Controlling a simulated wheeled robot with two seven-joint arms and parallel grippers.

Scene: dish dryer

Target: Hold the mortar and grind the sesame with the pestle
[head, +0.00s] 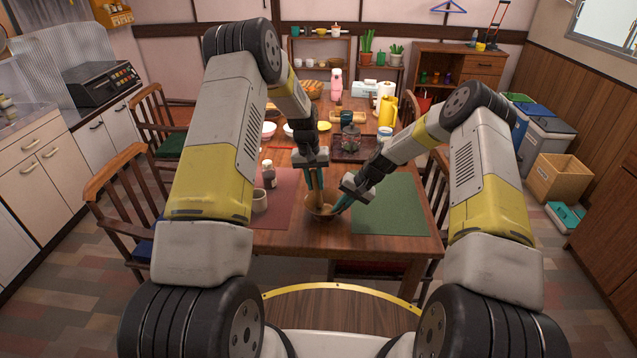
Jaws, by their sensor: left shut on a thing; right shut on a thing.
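The mortar (319,213) is a brown bowl standing on the wooden table near its front edge, between two placemats. My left gripper (316,188) points down over the bowl. It is shut on the pestle (318,200), a light brown stick whose lower end is inside the bowl. My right gripper (339,207) comes in at a slant from the right and is shut on the mortar's right rim. The sesame cannot be made out; the bowl's inside is small and partly hidden by the fingers.
A bare green placemat (392,208) lies right. Several dishes, a yellow pitcher (387,111) and a dark tray (345,148) stand farther back. Chairs flank the table.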

